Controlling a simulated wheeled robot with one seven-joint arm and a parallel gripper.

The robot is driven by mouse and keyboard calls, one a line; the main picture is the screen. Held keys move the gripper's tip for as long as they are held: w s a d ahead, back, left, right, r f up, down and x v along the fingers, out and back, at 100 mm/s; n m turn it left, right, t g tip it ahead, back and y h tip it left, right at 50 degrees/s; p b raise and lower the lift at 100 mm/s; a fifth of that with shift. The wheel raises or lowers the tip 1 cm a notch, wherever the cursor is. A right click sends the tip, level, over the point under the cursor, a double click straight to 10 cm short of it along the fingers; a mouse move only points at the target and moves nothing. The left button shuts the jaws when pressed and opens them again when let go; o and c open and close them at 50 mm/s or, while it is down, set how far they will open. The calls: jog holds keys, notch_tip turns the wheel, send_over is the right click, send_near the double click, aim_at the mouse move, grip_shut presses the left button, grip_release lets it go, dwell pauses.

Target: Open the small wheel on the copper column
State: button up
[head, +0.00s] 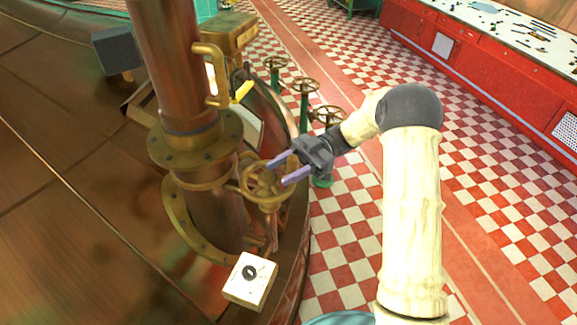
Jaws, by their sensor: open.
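The copper column (172,65) stands upright at the left of centre in the head view, with a brass flange around its lower part. A small brass wheel (258,194) with spokes sits on the column's right side, just below the flange. My gripper (277,173) reaches in from the right. It is open, with its two pale purple fingers at the wheel's right side, overlapping the rim in the picture. I cannot tell whether the fingers touch the wheel.
A white box (250,287) with a black ring on it is below the wheel. Several other valve wheels on green stems, one of them here (304,86), stand behind my gripper. A red control desk (470,70) is at the back right.

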jog(key=shift+w+d, duration=0.1)
jog(key=b+v, duration=0.1)
jog(key=v, duration=1.6)
jog(key=shift+b, duration=0.4)
